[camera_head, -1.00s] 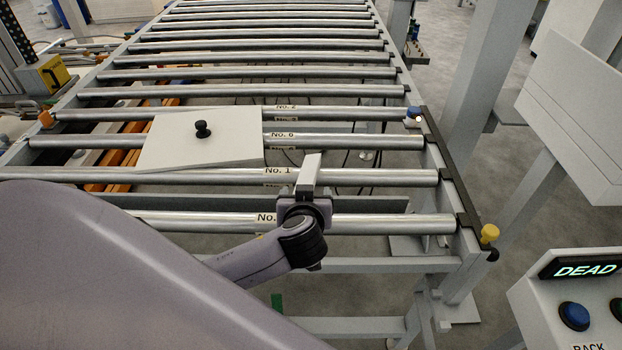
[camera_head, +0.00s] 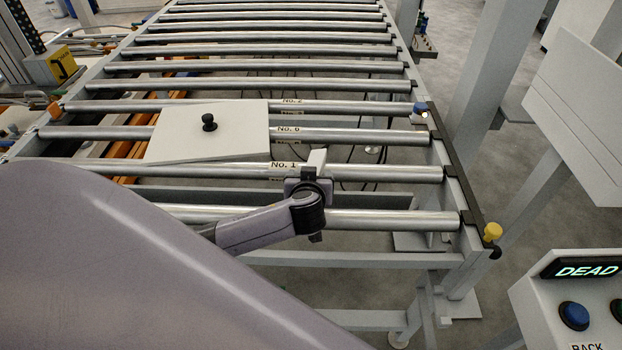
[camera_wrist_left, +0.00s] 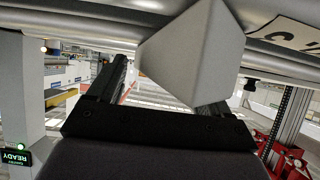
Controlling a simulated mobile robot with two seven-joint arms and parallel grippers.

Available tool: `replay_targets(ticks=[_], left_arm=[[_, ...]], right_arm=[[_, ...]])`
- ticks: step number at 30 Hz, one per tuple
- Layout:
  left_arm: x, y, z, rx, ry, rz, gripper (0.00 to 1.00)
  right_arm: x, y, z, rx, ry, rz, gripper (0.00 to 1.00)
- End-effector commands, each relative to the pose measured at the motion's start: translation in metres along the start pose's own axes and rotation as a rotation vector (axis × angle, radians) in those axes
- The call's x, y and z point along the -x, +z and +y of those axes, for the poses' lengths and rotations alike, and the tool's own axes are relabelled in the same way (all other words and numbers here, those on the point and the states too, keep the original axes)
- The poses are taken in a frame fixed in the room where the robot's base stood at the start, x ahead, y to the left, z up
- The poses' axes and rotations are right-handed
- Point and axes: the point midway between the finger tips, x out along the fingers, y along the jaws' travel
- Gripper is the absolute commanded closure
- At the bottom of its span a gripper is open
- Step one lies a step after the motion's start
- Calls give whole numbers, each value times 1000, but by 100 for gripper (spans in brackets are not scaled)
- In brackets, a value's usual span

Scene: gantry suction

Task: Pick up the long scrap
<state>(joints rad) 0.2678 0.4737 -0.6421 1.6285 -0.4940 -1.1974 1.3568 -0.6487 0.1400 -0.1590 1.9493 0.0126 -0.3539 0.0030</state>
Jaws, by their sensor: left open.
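A pale grey strip (camera_head: 317,158), which looks like the long scrap, stands out just beyond my left gripper (camera_head: 314,174) near the roller marked No. 1 in the head view. In the left wrist view the pale piece (camera_wrist_left: 195,55) is a large angular block in front of and between the dark fingers of my left gripper (camera_wrist_left: 165,88). The gripper is open, and the piece partly covers one finger. I cannot tell whether the fingers touch it. Its lower part is hidden by the gripper in the head view. My right gripper is not in view.
Metal rollers (camera_head: 380,220) with gaps between them surround the gripper. A pale plate with a black knob (camera_head: 209,122) lies on the rollers to the left. A frame rail with a yellow button (camera_head: 492,231) borders the right side. A control box (camera_head: 575,290) is at the lower right.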

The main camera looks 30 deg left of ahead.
Motion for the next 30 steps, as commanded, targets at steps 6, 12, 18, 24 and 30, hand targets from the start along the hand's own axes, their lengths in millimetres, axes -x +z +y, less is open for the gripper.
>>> replay_targets(ticks=[6, 12, 18, 24, 30], left_arm=[[0, 0, 0, 0, 0, 0, 47], [0, 0, 0, 0, 0, 0, 91], [0, 0, 0, 0, 1, 1, 91], [3, -6, 1, 2, 1, 1, 91], [15, -28, 0, 5, 3, 4, 91]], right_arm=[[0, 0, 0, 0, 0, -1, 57], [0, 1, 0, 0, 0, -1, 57], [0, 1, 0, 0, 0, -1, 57], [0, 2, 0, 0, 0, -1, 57], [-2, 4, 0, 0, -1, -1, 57]])
